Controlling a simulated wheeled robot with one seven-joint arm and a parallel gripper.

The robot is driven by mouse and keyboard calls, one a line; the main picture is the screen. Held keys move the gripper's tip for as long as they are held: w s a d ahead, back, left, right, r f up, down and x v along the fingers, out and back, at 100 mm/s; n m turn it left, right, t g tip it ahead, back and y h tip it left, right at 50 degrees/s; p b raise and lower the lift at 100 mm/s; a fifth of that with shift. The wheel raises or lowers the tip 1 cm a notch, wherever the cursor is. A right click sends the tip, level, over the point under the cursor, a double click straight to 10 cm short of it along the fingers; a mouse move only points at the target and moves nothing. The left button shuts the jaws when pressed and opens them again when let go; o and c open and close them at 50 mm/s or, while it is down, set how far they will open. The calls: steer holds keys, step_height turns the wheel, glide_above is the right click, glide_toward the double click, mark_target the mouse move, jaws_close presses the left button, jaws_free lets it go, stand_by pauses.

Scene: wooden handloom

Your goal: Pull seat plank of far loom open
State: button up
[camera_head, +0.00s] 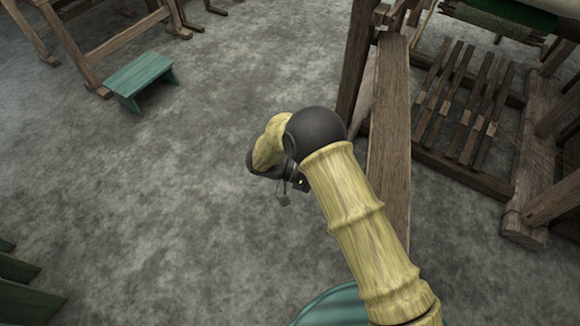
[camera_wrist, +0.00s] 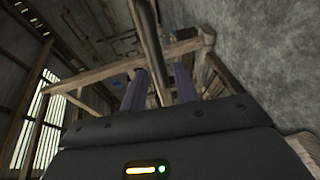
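A long brown plank (camera_head: 390,130), which looks like the seat plank, runs along the near side of a wooden loom (camera_head: 535,150) in the head view. My gripper (camera_head: 290,192) is left of this plank, over the grey floor and apart from it in the picture; my arm hides part of the plank. In the wrist view, the two purple fingers of my gripper (camera_wrist: 160,88) stand apart. A dark wooden bar (camera_wrist: 148,40) shows between them, but I cannot tell whether it lies between the fingers or behind them.
Several treadles (camera_head: 465,100) lie inside the loom. A teal stool (camera_head: 140,78) stands at upper left beside another wooden frame (camera_head: 125,38). Green slats (camera_head: 25,285) show at lower left. The floor (camera_head: 190,180) left of my arm is clear.

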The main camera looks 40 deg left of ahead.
steer(key=p+v, duration=0.1)
steer(key=v, duration=1.2)
stand_by(0.4)
